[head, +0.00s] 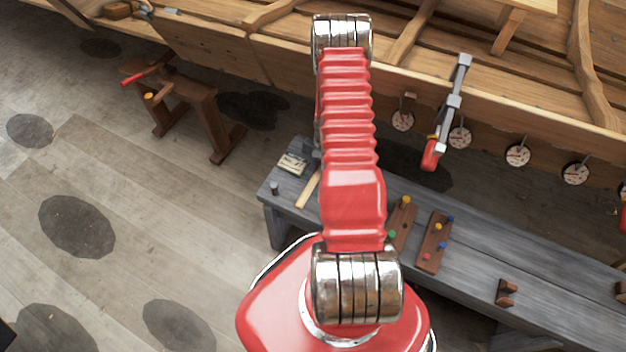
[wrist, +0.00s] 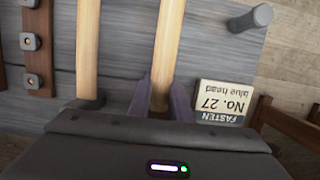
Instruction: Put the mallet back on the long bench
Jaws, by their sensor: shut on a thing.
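In the wrist view, the fingers of my gripper (wrist: 162,92) are shut on a pale wooden handle (wrist: 168,40), which I take as the mallet's. Its head is hidden behind the gripper body. A second pale wooden handle (wrist: 87,45) runs alongside to the left, apart from the fingers, with a dark part at its lower end. The grey long bench (head: 470,275) lies below both; I cannot tell whether the held handle touches it. In the head view my arm hides my gripper, and one pale handle (head: 308,189) shows over the bench's left end.
A card reading "FASTEN No. 27 blue head" (wrist: 222,102) and a grey peg (wrist: 262,16) are right of the held handle. Brown boards with coloured pegs (head: 434,241) lie mid-bench. A clamp (head: 449,110) hangs on the hull (head: 560,115) behind. A wooden stand (head: 185,95) is at left.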

